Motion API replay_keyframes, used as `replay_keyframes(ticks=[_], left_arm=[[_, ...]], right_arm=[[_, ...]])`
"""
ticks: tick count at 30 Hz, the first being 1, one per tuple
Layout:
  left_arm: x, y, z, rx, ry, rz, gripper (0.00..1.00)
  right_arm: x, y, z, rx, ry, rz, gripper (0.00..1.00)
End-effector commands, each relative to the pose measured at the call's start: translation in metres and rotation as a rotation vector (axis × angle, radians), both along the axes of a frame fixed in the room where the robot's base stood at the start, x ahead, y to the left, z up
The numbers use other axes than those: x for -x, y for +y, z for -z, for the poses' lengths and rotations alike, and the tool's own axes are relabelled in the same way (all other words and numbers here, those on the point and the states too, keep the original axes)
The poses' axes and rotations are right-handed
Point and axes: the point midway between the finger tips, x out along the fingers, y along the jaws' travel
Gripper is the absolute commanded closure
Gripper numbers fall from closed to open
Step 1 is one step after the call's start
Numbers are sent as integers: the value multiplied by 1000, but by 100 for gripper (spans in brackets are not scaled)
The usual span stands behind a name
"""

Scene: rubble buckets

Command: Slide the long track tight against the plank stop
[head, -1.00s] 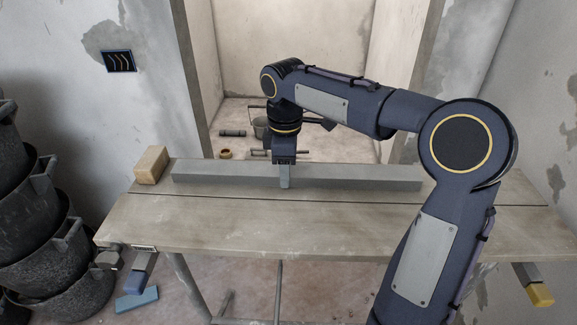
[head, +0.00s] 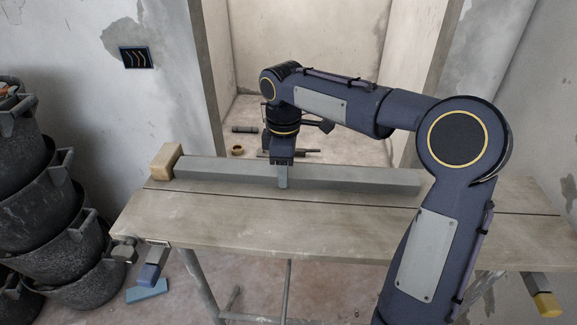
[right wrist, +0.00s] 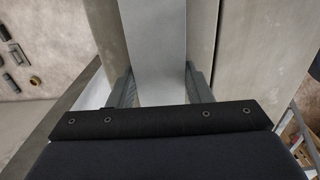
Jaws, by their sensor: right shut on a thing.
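The long track (head: 350,178) is a grey bar lying along the back part of the bench top. The plank stop (head: 161,163) is a pale wooden block at the track's left end; the track's end appears to meet it, with no gap that I can see. My right gripper (head: 283,181) is shut on the track, left of its middle. In the right wrist view the two fingers (right wrist: 160,92) stand on either side of the grey track (right wrist: 153,40). My left gripper is not in view.
The bench top (head: 270,222) is clear in front of the track. Clamps with a blue handle (head: 150,274) and a yellow handle (head: 546,305) sit at its edges. Stacked dark buckets (head: 45,215) stand at the left. Small items lie on the floor behind.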

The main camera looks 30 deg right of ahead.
Motion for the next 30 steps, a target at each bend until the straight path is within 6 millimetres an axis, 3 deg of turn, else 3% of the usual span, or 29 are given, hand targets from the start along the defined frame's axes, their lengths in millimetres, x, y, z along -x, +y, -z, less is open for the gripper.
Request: replay_keyframes(ticks=[14, 15, 19, 30], left_arm=[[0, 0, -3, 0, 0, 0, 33], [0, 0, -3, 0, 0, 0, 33], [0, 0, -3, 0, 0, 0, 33], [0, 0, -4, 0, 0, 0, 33]], right_arm=[[-4, 7, 1, -2, 0, 0, 88], [-4, 7, 1, -2, 0, 0, 50], [-4, 7, 1, -1, 0, 0, 32], [-4, 7, -5, -1, -1, 1, 29]])
